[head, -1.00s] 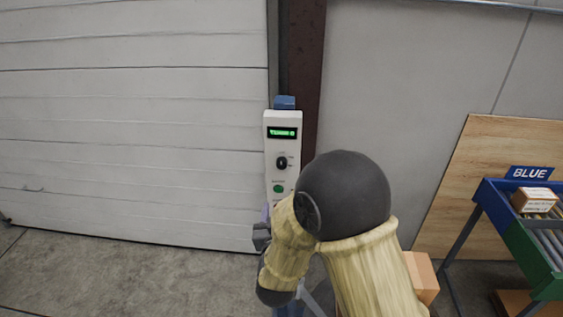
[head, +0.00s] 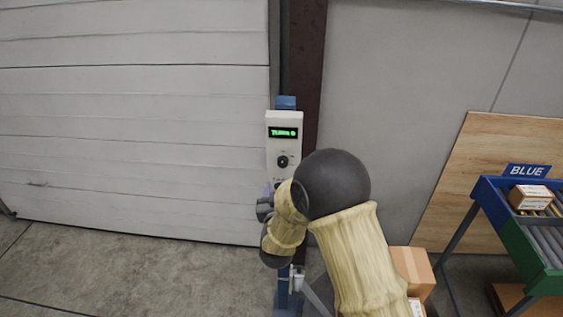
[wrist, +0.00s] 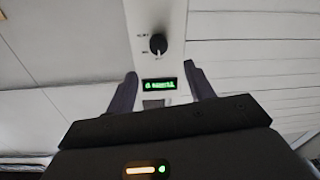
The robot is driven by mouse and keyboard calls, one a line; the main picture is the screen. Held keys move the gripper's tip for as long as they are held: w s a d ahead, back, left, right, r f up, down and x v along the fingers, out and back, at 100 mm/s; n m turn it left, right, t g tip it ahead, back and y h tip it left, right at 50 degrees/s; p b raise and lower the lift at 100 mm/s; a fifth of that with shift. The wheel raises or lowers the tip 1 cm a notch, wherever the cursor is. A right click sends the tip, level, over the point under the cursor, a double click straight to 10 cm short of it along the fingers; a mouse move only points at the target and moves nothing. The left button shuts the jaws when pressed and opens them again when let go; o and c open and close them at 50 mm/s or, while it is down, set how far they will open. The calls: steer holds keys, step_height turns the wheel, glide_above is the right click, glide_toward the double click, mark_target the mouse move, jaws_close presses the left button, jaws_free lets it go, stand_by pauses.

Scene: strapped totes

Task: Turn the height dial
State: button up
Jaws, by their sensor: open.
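The dial is a small black knob (head: 282,161) on a white control panel (head: 283,120), below a lit green display (head: 283,132). In the wrist view the panel appears upside down. There the black dial (wrist: 158,44) lies above the green display (wrist: 159,84), its bar near upright. My gripper (wrist: 160,70) is open and empty. Its two dark fingers stand either side of the display, with the dial beyond the fingertips and no contact visible. In the head view my gripper (head: 264,208) is low at the panel's left edge, mostly hidden behind my arm. The panel's lower part is hidden too.
The panel stands on a blue post (head: 286,102) before a dark red column (head: 305,60). A white shutter door (head: 130,110) is left. Cardboard boxes (head: 412,268) and a blue-green roller rack (head: 520,235) are right. The floor at left is clear.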

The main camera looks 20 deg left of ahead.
steer(key=p+x, duration=0.3)
steer(key=x, duration=0.6)
steer(key=shift+w, duration=0.35)
steer(key=shift+c, duration=0.4)
steer(key=c, duration=0.9)
steer(key=shift+f, duration=0.1)
